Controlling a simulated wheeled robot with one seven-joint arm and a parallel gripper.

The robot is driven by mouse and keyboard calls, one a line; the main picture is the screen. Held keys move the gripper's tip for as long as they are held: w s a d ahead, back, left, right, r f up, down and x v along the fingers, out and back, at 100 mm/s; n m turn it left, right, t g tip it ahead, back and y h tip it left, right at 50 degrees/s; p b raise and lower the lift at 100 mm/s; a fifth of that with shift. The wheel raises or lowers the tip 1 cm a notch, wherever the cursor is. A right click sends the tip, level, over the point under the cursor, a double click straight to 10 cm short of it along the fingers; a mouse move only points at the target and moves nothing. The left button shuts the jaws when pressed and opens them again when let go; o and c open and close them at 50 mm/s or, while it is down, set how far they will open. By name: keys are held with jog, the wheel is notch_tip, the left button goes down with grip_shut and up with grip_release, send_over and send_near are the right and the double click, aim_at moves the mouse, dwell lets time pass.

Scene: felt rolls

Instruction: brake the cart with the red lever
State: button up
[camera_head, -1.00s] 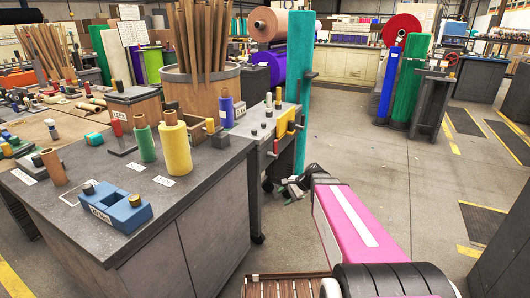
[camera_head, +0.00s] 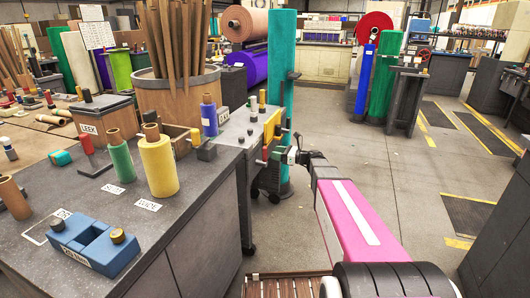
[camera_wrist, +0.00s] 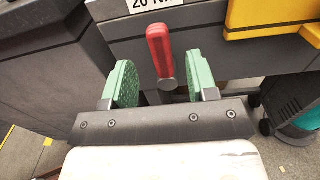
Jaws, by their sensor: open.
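The grey cart (camera_head: 238,128) stands beyond the dark bench, with a yellow part on its side facing my arm. In the wrist view the red lever (camera_wrist: 159,45) points up from a round dark pivot on the cart's grey side (camera_wrist: 205,52). My gripper (camera_wrist: 160,80) is open, with one green finger on each side of the lever and visible gaps to it.
The dark bench (camera_head: 190,220) holds a yellow roll (camera_head: 158,165), a green roll (camera_head: 122,162) and a blue block (camera_head: 95,247). A tall teal roll (camera_head: 282,80) stands just behind the cart. The floor to the right (camera_head: 385,165) is clear.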

aim_at(267, 151)
jog(key=shift+x, duration=3.05)
grip_shut()
